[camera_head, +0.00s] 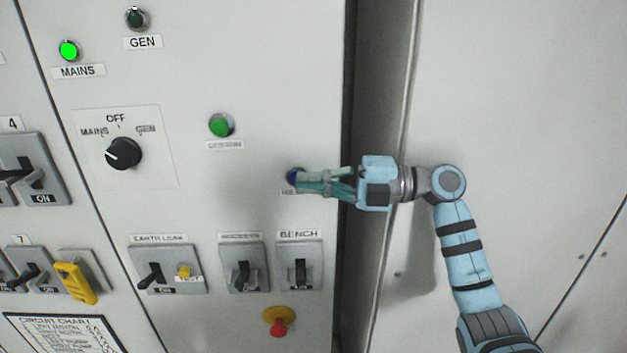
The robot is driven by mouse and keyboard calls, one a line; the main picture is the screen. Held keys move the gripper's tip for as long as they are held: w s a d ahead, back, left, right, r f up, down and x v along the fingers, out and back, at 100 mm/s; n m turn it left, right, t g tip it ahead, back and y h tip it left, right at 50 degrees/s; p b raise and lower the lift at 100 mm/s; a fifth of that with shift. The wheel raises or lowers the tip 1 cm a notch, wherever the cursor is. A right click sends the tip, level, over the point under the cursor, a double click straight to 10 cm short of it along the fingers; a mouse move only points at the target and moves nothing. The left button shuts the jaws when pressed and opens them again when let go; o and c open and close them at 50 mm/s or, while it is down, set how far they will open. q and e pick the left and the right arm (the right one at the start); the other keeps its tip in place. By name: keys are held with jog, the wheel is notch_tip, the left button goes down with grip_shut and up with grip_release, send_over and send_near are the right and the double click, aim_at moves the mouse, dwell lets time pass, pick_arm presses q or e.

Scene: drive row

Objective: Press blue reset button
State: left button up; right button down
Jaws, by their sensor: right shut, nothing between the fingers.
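The blue reset button (292,175) is on the pale panel, right of and below a green button. Only its left part shows, because my right gripper (300,184) covers the rest. The label under it is mostly hidden. My right gripper is shut and empty, with its fingers pointing left and their tips at the button. I cannot tell whether the tips touch the button or how far it is pushed in. My left gripper is not in view.
A green button (221,125) sits up and left. Below are the BENCH switch (299,266), another switch (243,268), the EARTH LEAK switch (166,270) and a red knob (278,322). A MAINS/OFF/GEN rotary knob (124,153) is left. A dark gap (372,90) runs along the panel's right edge.

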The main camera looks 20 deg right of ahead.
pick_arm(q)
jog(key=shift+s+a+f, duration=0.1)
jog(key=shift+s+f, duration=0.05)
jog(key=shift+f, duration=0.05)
pick_arm(e)
notch_tip(320, 180, up, 10)
dwell(0.4)
